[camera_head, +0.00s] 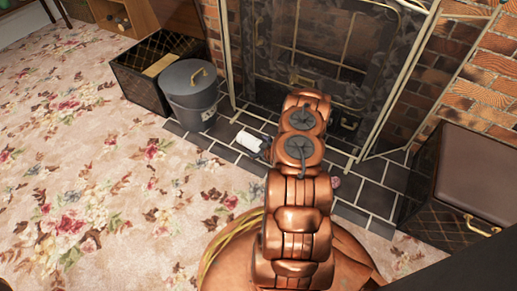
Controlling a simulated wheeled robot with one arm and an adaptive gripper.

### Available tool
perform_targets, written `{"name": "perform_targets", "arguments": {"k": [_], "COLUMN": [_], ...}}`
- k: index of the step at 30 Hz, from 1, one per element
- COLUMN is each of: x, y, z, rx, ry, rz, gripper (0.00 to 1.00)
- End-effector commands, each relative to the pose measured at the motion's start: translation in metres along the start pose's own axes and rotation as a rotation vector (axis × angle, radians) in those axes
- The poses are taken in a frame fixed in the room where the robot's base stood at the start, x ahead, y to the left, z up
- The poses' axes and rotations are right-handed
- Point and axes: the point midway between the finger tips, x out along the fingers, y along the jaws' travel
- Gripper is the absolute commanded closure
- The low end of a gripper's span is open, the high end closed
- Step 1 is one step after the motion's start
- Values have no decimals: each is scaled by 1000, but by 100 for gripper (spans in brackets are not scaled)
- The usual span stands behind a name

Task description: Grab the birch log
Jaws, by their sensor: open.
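A short white, roughly cylindrical piece (249,141) lies on or just above the dark hearth tiles, left of my copper arm. It may be the birch log, but it is too small to be sure. A dark part shows at its right end, beside my arm. My arm reaches forward over the hearth towards the fireplace. My gripper cannot be made out; the arm's own links hide its end. Whether it touches anything cannot be seen.
A grey lidded bucket (190,95) and a dark open box (138,82) stand left of the fireplace screen (335,55). A dark cushioned box (468,180) stands at the right. Floral carpet (90,180) is clear at the left.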

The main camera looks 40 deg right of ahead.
Motion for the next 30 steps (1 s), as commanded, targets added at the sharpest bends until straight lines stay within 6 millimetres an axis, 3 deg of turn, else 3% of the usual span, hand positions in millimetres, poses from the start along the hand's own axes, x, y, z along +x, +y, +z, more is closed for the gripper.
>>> {"name": "perform_targets", "arguments": {"k": [4,27,30], "x": [-1,0,0], "y": [0,0,0], "z": [-1,0,-1], "rx": [0,-1,-1], "ry": [0,0,0], "rz": [0,0,0], "gripper": [2,82,85]}}
